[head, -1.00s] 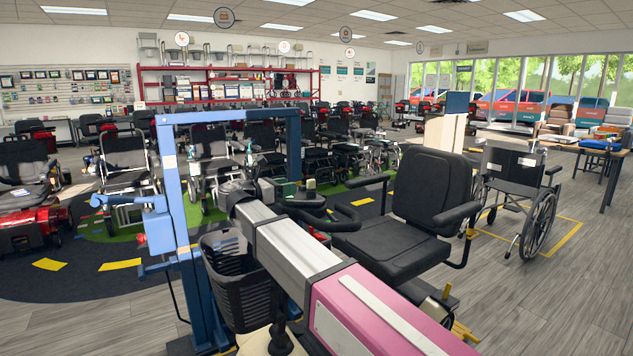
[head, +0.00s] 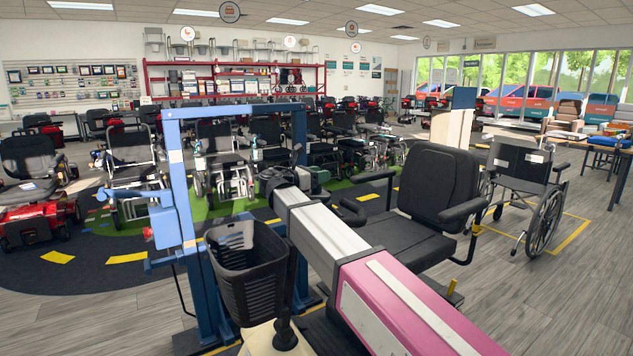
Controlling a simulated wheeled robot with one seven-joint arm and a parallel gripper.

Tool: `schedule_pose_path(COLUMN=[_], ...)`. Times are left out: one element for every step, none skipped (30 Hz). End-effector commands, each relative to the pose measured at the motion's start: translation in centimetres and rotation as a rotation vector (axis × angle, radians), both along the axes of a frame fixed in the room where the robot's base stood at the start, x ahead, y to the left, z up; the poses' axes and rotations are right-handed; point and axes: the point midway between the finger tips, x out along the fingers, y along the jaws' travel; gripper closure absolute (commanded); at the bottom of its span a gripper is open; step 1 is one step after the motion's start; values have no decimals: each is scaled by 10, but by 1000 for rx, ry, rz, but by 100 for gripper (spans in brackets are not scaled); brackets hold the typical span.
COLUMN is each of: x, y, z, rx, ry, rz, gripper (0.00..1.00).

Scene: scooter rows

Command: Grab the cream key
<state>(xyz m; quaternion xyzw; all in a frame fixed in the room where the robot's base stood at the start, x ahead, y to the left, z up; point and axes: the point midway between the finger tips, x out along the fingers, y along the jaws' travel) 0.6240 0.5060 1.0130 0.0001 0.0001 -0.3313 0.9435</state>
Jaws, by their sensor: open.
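I cannot make out a cream key in the head view. My arm reaches in from the lower right, with a pink link and a silver link, and ends in a dark wrist joint. The fingers of my gripper cannot be made out beyond that joint. Below and left of the wrist is a black basket (head: 246,275) on a scooter with a cream base (head: 262,341). My arm hides part of this scooter's front. Its black padded seat (head: 437,195) stands to the right, behind my arm.
A blue frame (head: 183,205) stands upright just left of the basket. A wheelchair (head: 525,180) stands at the right, near a table (head: 617,155). Rows of scooters and wheelchairs fill the back. Grey floor (head: 570,300) is clear at the lower right.

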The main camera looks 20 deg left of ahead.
Motion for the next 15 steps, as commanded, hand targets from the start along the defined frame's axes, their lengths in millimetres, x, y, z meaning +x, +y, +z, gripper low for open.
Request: schedule_pose_path(x=[2, 2, 2, 2, 2, 2, 2, 2, 2, 2, 2, 2, 2, 2, 2], y=[-1, -2, -1, -1, -1, -1, -1, -1, -1, -1, -1, -1, -1, -1, -1], z=[0, 0, 0, 0, 0, 0, 0, 0, 0, 0, 0, 0, 0, 0, 0], rx=[0, 0, 0, 0, 0, 0, 0, 0, 0, 0, 0, 0, 0, 0, 0], ry=[0, 0, 0, 0, 0, 0, 0, 0, 0, 0, 0, 0, 0, 0, 0], rz=[0, 1, 1, 1, 1, 1, 1, 1, 1, 1, 1, 1, 1, 1, 1], gripper=[51, 51, 51, 51, 51, 51, 54, 64, 77, 87, 97, 100, 100, 100, 100])
